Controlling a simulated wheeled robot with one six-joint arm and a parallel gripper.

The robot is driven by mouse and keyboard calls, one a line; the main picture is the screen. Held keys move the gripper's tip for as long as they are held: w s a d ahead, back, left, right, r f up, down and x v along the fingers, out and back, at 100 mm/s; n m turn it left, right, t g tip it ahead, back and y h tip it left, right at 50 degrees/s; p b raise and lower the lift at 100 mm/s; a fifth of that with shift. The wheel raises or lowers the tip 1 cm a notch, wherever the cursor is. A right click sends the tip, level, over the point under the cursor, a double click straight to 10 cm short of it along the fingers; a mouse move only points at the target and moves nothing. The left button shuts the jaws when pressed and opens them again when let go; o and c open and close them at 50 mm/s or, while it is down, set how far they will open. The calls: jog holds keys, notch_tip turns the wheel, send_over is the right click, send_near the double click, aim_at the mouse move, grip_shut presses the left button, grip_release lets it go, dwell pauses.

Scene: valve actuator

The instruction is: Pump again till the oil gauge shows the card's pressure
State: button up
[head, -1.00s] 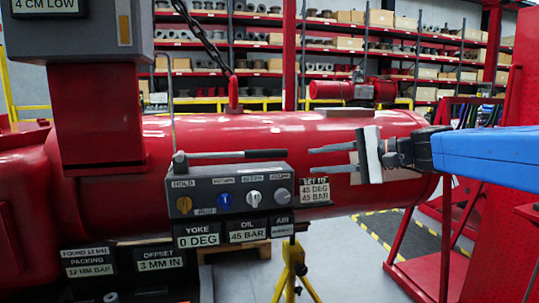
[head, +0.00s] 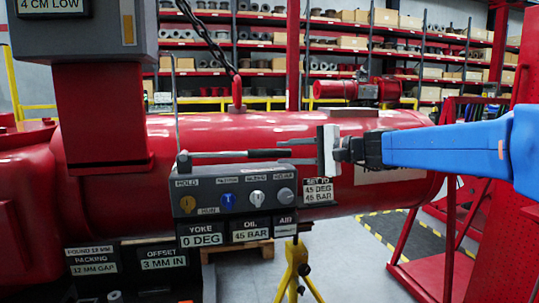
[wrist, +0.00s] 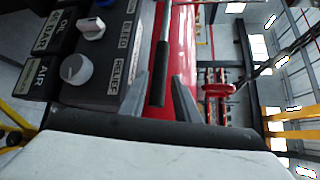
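The pump lever (head: 225,154) lies nearly level on top of the grey control box (head: 232,203), its dark grip end pointing right. My gripper (head: 284,151) is at that grip end, with its fingers apart. In the wrist view the lever grip (wrist: 158,80) lies between the two open fingers (wrist: 159,90), with gaps visible on both sides. The oil gauge (head: 250,230) reads 45 BAR. The card (head: 318,190) reads SET TO 45 DEG, 45 BAR. The yoke display (head: 201,236) reads 0 DEG.
The box front carries a yellow knob (head: 187,204), a blue knob (head: 227,201), a white knob (head: 257,199) and a grey knob (head: 285,196). The large red cylinder (head: 380,140) lies behind. A chain (head: 212,45) hangs above. A yellow stand (head: 297,275) is below.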

aim_at(274, 153)
jog(key=shift+x, duration=3.15)
jog(key=shift+c, duration=0.6)
